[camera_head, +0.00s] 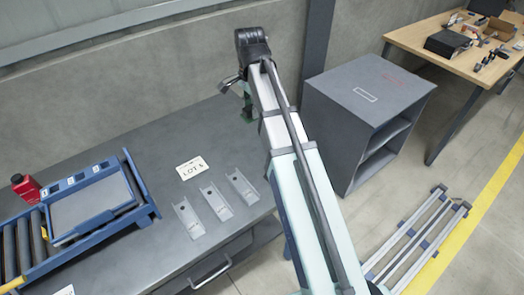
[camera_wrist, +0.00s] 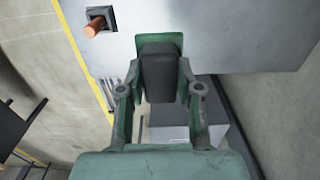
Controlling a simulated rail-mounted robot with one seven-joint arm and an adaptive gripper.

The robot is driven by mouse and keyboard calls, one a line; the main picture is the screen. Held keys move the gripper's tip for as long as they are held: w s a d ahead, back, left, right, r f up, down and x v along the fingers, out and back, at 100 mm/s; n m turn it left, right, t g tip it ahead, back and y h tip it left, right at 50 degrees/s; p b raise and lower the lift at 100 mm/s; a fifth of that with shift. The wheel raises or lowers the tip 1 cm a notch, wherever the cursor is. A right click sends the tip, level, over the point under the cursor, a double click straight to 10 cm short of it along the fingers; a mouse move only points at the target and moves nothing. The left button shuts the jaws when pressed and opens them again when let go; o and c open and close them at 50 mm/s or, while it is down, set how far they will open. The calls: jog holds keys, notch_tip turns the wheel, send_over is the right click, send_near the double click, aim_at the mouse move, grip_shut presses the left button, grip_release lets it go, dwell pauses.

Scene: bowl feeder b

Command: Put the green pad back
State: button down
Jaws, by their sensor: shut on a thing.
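The green pad (camera_wrist: 174,40) shows in the wrist view as a green edge behind a dark grey block; whether the block is part of the pad is unclear. My gripper (camera_wrist: 160,92) is shut on the pad, its fingers on either side of the dark block. The pad's contact with any surface is unclear.
A pale grey surface (camera_wrist: 235,35) carries an orange cylinder (camera_wrist: 96,26) in a dark square mount. On the bench are three metal channels (camera_head: 215,202), a card (camera_head: 192,168), a blue-framed roller unit (camera_head: 85,205) and a red bottle (camera_head: 25,187). A grey cabinet (camera_head: 365,90) stands right.

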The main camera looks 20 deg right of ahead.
aim_at(253, 155)
notch_tip(253, 155, down, 19)
jog(key=p, duration=0.4)
jog(key=shift+a+r, duration=0.1)
dwell(0.4)
jog(key=shift+f, duration=0.2)
jog(key=c, duration=0.8)
grip_release()
jog(key=shift+o, duration=0.2)
jog(key=shift+r, duration=0.1)
notch_tip(253, 155, up, 12)
jog(key=b, duration=0.3)
jog(key=shift+r, duration=0.1)
